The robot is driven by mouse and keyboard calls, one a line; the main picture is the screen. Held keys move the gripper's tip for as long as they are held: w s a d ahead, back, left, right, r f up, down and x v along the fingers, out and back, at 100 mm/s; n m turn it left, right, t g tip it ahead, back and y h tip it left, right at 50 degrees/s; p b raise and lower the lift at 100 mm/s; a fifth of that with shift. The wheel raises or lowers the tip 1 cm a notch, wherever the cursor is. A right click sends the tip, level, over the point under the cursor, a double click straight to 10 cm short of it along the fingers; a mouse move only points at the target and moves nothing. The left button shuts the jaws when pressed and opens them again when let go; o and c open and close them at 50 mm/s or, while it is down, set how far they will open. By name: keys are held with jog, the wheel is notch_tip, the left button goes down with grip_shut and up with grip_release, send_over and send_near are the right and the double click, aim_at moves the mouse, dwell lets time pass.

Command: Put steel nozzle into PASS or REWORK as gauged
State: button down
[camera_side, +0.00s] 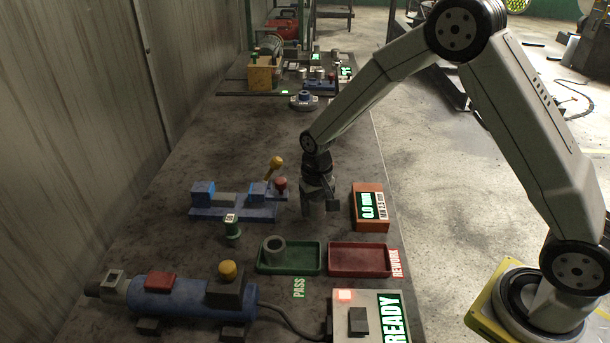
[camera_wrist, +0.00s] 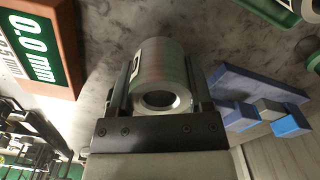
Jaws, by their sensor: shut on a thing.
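My gripper (camera_side: 318,192) points down over the middle of the bench, between the blue clamp fixture and the orange gauge. It is shut on a grey steel nozzle, a short hollow cylinder. In the wrist view the nozzle (camera_wrist: 160,68) sits between both fingers with its round bore facing the camera. The gauge (camera_side: 369,222) reads 0.0 mm, with a smaller label that seems to say MIN 2.5 mm. The green PASS tray (camera_side: 307,266) holds another grey hollow cylinder (camera_side: 273,250). The red REWORK tray (camera_side: 359,260) beside it is empty.
The blue fixture (camera_side: 232,212) with a yellow-knobbed lever stands left of my gripper. A small green spool-shaped piece (camera_side: 232,229) is near the PASS tray. A blue motor (camera_side: 185,300) and a READY box (camera_side: 365,318) fill the front.

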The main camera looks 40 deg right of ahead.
aim_at(312, 225)
jog(key=shift+w, duration=0.1)
jog(key=shift+w+f, duration=0.5)
jog(key=shift+f, duration=1.4)
jog(key=shift+f, duration=0.2)
grip_release()
notch_tip(312, 225, up, 8)
jog(key=shift+f, duration=0.15)
jog(key=shift+s, duration=0.1)
